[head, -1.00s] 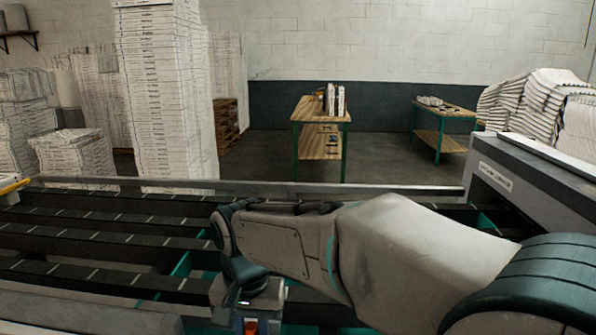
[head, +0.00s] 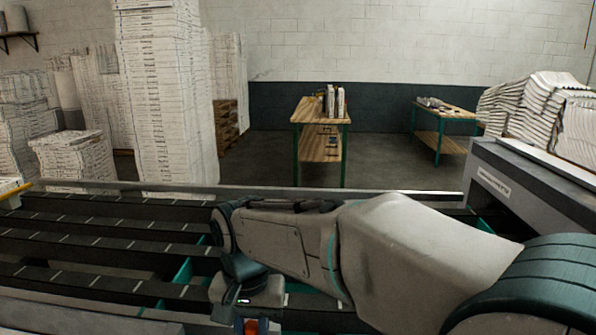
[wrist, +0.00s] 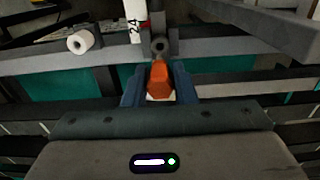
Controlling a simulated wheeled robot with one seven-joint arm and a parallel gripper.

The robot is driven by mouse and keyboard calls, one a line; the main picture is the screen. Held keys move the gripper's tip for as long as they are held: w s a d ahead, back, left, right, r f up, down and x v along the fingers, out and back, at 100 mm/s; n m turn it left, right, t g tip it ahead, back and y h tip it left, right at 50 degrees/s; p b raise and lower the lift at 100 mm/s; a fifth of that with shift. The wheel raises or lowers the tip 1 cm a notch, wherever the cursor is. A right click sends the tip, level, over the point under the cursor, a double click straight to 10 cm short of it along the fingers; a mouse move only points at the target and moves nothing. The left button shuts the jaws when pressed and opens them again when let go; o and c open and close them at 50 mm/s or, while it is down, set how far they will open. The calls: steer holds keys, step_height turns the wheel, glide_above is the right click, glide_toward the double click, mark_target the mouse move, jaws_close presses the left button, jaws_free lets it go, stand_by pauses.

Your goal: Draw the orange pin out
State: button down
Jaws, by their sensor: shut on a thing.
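The orange pin (wrist: 159,81) is between the two blue fingers of my gripper (wrist: 159,88) in the wrist view. The gripper is shut on it. Just beyond the pin is a dark round socket or ring (wrist: 159,47) on a grey bracket. I cannot tell whether the pin's far end is still inside it. In the head view, a bit of orange (head: 251,326) shows below my wrist at the bottom edge; the fingertips are mostly hidden there.
Dark slatted conveyor rails (head: 100,255) run across the front. A grey machine housing (head: 520,185) stands at the right. Paper stacks (head: 165,95) and tables stand behind.

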mark_target(251, 325)
steer(key=shift+r+p, duration=3.3)
steer(key=shift+r, duration=0.9)
